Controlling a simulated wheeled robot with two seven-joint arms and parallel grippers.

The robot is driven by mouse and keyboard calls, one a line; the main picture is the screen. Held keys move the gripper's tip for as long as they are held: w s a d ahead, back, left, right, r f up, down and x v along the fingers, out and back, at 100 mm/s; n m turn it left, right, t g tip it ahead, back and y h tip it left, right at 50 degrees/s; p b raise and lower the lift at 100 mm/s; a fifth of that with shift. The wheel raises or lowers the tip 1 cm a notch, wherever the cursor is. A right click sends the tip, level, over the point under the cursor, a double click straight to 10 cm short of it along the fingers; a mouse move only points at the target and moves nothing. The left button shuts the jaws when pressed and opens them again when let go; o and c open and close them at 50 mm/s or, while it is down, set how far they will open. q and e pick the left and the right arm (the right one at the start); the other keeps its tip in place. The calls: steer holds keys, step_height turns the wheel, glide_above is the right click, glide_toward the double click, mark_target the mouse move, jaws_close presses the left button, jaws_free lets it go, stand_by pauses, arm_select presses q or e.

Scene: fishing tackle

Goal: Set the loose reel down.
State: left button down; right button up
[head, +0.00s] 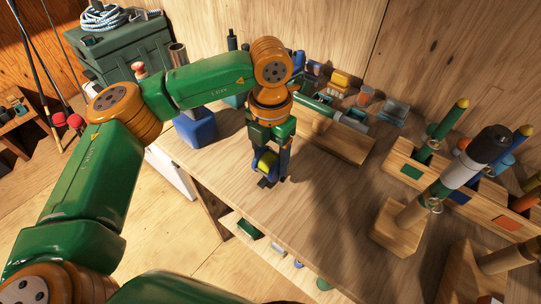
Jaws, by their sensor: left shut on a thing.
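My left gripper (271,181) points down over the wooden bench top (228,165), left of its middle. It is shut on the loose reel (265,162), which shows a yellow part and some blue between the fingers. The fingers and wrist hide much of the reel. The reel is low over the bench; I cannot tell whether it touches the wood. My right gripper is not in view.
A blue container (195,130) stands left of the gripper. A wooden tray (335,139) with a dark green tube lies behind it. Wooden holders with upright rods (440,128) stand at right. The bench's front edge is close; the wood right of the gripper is clear.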

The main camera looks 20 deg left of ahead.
mark_target(270, 155)
arm_select(q)
steer(key=shift+f, duration=0.5)
steer(key=shift+f+b, duration=0.2)
steer(key=shift+b, duration=0.1)
steer(key=shift+c, duration=0.4)
jaws_free()
steer(key=shift+r, duration=0.1)
steer(key=shift+r, duration=0.1)
steer(key=shift+r+p, duration=0.3)
step_height(270, 155, up, 12)
steer(key=shift+f, duration=0.2)
